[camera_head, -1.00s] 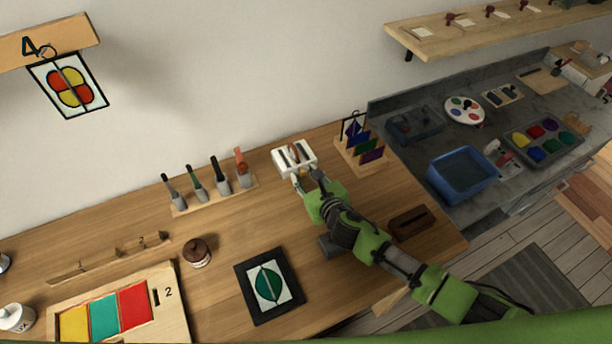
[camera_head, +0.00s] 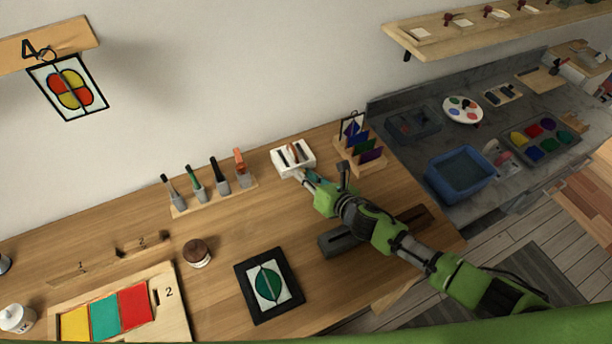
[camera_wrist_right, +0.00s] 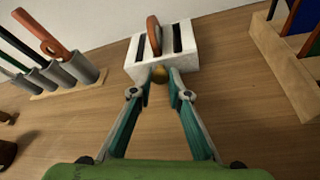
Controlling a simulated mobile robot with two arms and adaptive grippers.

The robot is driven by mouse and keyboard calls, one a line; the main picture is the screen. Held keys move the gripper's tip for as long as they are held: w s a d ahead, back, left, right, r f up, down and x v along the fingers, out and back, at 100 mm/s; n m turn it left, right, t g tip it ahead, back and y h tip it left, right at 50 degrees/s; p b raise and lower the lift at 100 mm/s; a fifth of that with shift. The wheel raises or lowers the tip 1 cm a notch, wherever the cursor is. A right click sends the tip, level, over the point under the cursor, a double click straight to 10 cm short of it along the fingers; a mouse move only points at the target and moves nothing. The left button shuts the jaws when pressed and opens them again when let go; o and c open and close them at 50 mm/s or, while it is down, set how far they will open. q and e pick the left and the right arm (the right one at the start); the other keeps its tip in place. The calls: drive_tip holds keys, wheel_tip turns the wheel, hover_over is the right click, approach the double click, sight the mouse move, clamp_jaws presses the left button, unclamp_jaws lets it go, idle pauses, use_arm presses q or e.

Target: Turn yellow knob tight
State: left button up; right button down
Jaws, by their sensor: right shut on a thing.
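A white block (camera_head: 281,167) with dark slots and an orange-brown disc standing in it sits at the back of the wooden table; it also shows in the right wrist view (camera_wrist_right: 186,62). The small yellow knob (camera_wrist_right: 160,74) is on the block's near face. My right gripper (camera_wrist_right: 160,82) has its fingertips on both sides of the knob and is shut on it. In the head view my right gripper (camera_head: 301,175) reaches the block's near side, and its fingers hide the knob. My left gripper is not in view.
A rack of several upright tools (camera_head: 215,199) stands left of the block. A wooden stand with coloured panes (camera_head: 362,160) is close on its right. A dark framed picture (camera_head: 268,285) lies in front. A blue basin (camera_head: 460,178) is further right.

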drive_tip(key=c, duration=1.9)
unclamp_jaws()
